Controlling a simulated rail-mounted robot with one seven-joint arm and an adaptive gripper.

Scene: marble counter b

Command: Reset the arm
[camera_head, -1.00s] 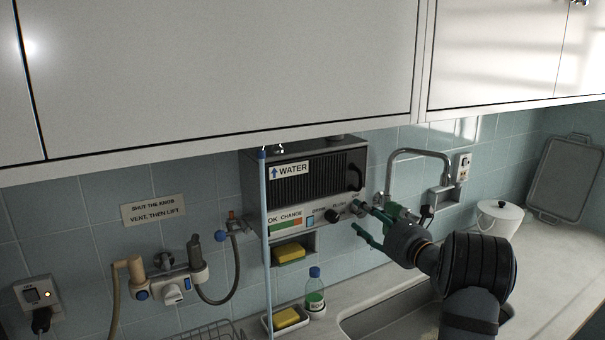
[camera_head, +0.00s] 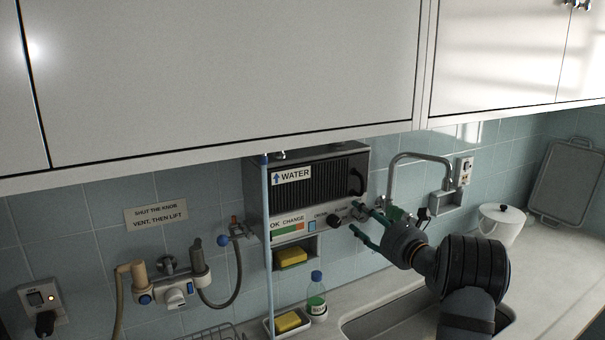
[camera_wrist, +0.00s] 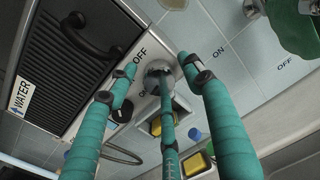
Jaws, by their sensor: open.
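My gripper (camera_head: 362,222) is open in front of the lower right corner of the water unit (camera_head: 318,188), a dark box with a ribbed front and a WATER label. In the wrist view its green fingers (camera_wrist: 160,85) spread around a round metal knob (camera_wrist: 158,76) between OFF and ON markings. I cannot tell whether they touch the knob. Nothing is seen gripped. My arm reaches up from the lower right, over the sink (camera_head: 390,312).
A blue pole (camera_head: 268,250) stands left of the unit. A green bottle (camera_head: 316,297) and a yellow sponge (camera_head: 288,320) are below. A curved tap (camera_head: 420,156) and a white lidded pot (camera_head: 502,222) are at the right. White cupboards (camera_head: 220,80) overhang the counter.

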